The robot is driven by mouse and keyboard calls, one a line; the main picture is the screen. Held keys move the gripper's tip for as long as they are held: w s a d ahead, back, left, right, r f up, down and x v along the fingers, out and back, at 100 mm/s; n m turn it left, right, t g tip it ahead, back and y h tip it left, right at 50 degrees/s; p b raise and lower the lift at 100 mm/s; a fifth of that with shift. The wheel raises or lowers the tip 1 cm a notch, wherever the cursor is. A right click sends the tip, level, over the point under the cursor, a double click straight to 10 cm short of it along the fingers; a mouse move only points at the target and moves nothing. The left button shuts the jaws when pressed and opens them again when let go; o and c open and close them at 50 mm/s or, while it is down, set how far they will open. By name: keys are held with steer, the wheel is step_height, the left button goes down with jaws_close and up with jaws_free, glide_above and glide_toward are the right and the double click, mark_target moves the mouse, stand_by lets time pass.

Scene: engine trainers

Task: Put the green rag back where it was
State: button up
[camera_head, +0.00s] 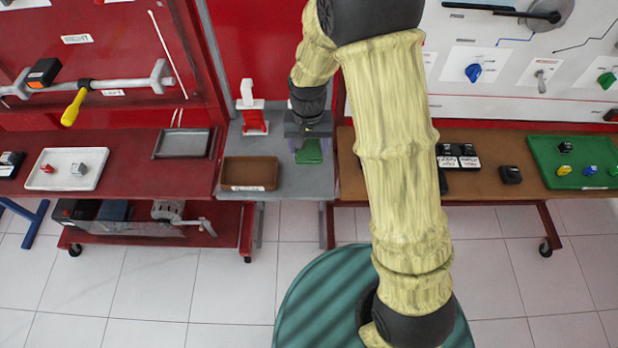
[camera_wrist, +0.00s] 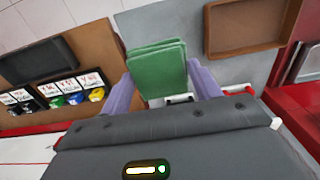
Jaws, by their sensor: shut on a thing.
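The green rag (camera_head: 309,151) is a folded green cloth at the grey middle bench (camera_head: 287,184) in the head view. In the wrist view the rag (camera_wrist: 157,68) stands out between the two purple fingers. My gripper (camera_head: 307,143) is shut on it, as the wrist view also shows at the fingers (camera_wrist: 160,88). The head view does not make clear whether the rag touches the bench top. Part of the gripper is hidden behind my arm.
A brown tray (camera_head: 249,173) lies on the grey bench, left of the rag. A red and white object (camera_head: 252,112) stands behind the tray. A dark grey tray (camera_head: 183,142) is on the red bench. The brown bench at right holds black boxes (camera_head: 458,156) and a green tray (camera_head: 546,144).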

steer(key=shift+s, duration=0.15)
steer(key=shift+f, duration=0.35)
steer(key=shift+d+f, duration=0.1)
steer(key=shift+f, duration=2.65)
steer(key=shift+f, duration=1.9)
steer(key=shift+f, duration=0.1)
steer(key=o, duration=1)
